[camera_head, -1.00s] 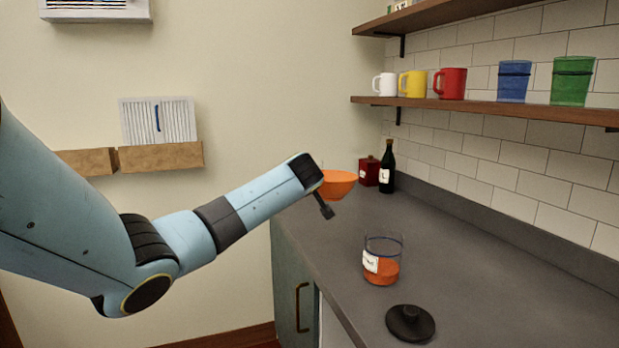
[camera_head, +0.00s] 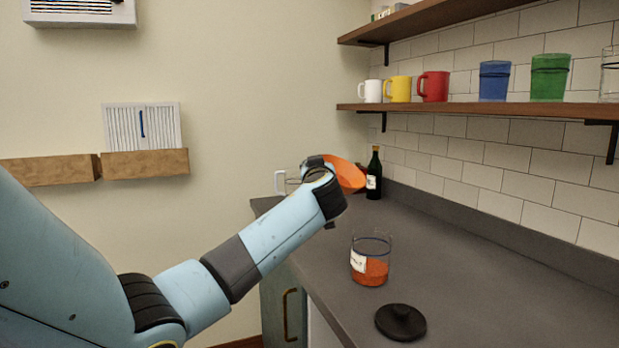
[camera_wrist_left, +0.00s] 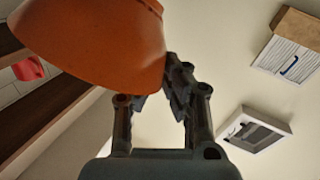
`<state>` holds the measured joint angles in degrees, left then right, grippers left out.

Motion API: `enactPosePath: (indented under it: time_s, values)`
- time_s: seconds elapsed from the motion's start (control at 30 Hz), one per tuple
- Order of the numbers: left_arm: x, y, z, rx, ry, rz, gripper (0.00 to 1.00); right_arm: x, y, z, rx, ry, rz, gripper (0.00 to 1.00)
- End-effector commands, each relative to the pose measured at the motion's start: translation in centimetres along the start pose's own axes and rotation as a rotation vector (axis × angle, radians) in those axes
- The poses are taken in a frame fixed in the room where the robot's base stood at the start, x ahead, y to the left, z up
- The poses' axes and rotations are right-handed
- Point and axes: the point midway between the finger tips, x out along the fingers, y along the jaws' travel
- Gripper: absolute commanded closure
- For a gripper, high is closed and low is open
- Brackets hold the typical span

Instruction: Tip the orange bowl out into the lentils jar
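The orange bowl (camera_head: 347,174) is tilted in the head view, above the far part of the counter. My left gripper (camera_head: 318,165) is at its rim, and the left wrist view shows the bowl (camera_wrist_left: 100,45) against the fingers (camera_wrist_left: 158,92), which appear closed on its edge. The bowl's inside is hidden. The clear glass jar (camera_head: 370,262) stands upright and open on the counter, nearer than the bowl, with a white label and orange-red contents in its lower part. Its label is too small to read. My right gripper is out of view.
A black lid (camera_head: 401,322) lies on the counter in front of the jar. A dark bottle (camera_head: 374,175) stands behind the bowl. A shelf (camera_head: 450,109) with mugs and cups runs along the tiled wall. The counter right of the jar is clear.

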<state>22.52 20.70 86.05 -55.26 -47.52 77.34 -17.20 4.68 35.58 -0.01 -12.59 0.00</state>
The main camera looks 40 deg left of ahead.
Motion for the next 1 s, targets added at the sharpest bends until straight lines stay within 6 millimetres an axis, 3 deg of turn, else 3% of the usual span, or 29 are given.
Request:
enactPosePath:
  time_s: [0.03, 0.57, 1.0]
  values:
    - [-0.3, 0.1, 0.8, 0.015, 0.016, 0.004, 1.0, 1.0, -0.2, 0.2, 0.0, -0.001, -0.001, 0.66]
    - [-2.8, 2.0, 2.9, 0.194, 0.198, 0.044, 1.0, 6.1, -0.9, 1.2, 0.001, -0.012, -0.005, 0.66]
    - [-2.7, 2.1, 2.3, 0.194, 0.2, 0.044, 1.0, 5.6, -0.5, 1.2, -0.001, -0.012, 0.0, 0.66]
